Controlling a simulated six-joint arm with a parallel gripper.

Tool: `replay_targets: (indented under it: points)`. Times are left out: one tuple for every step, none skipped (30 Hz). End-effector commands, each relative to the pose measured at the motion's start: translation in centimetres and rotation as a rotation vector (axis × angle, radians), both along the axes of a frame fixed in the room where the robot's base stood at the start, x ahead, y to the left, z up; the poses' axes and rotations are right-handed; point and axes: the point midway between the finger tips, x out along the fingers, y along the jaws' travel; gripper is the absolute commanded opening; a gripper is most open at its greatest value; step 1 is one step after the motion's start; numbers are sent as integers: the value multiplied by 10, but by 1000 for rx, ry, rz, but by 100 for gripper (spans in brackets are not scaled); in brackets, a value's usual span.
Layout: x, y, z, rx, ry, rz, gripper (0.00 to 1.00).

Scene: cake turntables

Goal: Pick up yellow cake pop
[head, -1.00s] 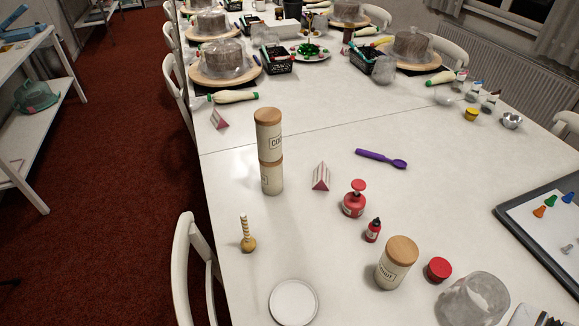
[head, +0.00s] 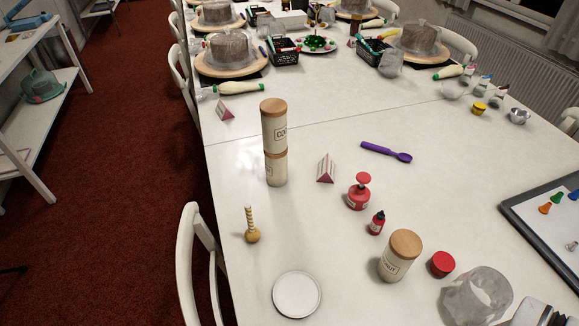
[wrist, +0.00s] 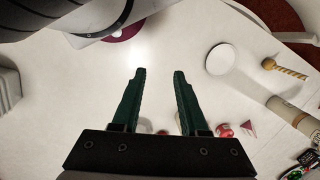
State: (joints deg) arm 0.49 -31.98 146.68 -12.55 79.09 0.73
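The yellow cake pop (head: 252,234) stands on the white table near its left edge in the head view, its round end down and its striped stick pointing up. It also shows at the upper right of the wrist view (wrist: 285,68), apart from my fingers. My gripper (wrist: 159,74) shows only in the wrist view. Its two dark green fingers are apart, with nothing between them but bare table behind. It is off to the left of the cake pop in that view.
Two stacked canisters (head: 275,142) stand behind the cake pop. A white round dish (head: 297,294) lies to its front right. A red dispenser (head: 359,194), a small red bottle (head: 376,223) and another canister (head: 399,257) stand farther right. A white chair (head: 190,240) borders the left edge.

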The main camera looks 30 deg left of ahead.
Motion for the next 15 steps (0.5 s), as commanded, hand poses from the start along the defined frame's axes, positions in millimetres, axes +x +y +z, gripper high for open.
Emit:
replay_targets:
  points:
    - [0,0,0,0,0,0,53]
    - [0,0,0,0,0,0,53]
    - [0,0,0,0,0,0,53]
    - [0,0,0,0,0,0,53]
    - [0,0,0,0,0,0,53]
    - [0,0,0,0,0,0,53]
    - [0,0,0,0,0,0,53]
    - [0,0,0,0,0,0,53]
    - [2,0,-1,0,-4,2,53]
    - [6,2,-2,1,-12,7,53]
    - [13,4,-5,1,-29,16,53]
    - [28,8,-11,3,-66,30,53]
    - [44,14,-16,6,-106,41,53]
    - [63,22,-23,10,-154,48,53]
    - [90,35,-33,20,-227,51,53]
